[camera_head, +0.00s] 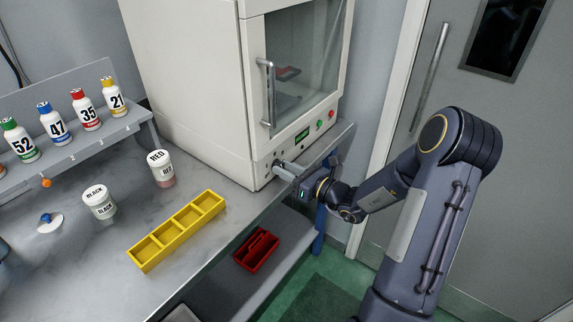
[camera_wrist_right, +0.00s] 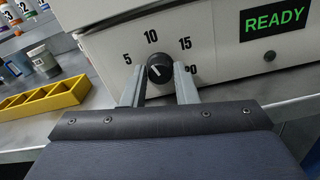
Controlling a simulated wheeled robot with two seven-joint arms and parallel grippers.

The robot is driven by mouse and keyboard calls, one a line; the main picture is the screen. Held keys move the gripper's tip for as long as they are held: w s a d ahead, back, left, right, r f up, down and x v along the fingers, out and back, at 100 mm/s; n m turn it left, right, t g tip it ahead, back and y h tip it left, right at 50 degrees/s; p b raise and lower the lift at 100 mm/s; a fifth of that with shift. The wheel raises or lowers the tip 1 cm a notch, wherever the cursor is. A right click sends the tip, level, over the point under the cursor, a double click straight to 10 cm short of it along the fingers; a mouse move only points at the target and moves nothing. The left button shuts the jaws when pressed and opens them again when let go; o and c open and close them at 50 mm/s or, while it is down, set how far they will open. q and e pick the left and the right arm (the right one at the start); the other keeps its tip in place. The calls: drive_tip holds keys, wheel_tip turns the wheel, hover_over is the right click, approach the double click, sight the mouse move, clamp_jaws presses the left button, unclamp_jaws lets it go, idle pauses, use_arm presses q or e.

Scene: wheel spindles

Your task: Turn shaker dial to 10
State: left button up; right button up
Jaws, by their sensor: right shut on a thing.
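The shaker (camera_head: 195,85) is the large white cabinet with a glass door at the back of the bench. Its black dial (camera_wrist_right: 160,69) shows in the right wrist view, with 5, 10, 15 and a partly covered 20 printed around it. A small pale mark on the dial seems to face left, but its exact setting is hard to read. My right gripper (camera_head: 280,168) is at the lower front panel, and in the right wrist view its fingers (camera_wrist_right: 159,72) sit on both sides of the dial, shut on it. My left gripper is not in view.
A green READY display (camera_wrist_right: 275,18) is right of the dial. A yellow divided tray (camera_head: 177,232), a RED jar (camera_head: 162,170) and a BLACK jar (camera_head: 99,203) stand on the bench. Several numbered bottles stand on a rack at left. A red caddy (camera_head: 256,250) sits lower.

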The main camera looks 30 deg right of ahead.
drive_tip(key=shift+m+p, duration=1)
drive_tip(key=shift+m, duration=1)
drive_tip(key=o, duration=1)
drive_tip(key=shift+s, duration=0.1)
drive_tip(key=v, duration=0.7)
drive_tip(key=shift+s+d+b, duration=0.15)
drive_tip(key=shift+s+b, duration=0.15)
drive_tip(key=shift+b, duration=0.1)
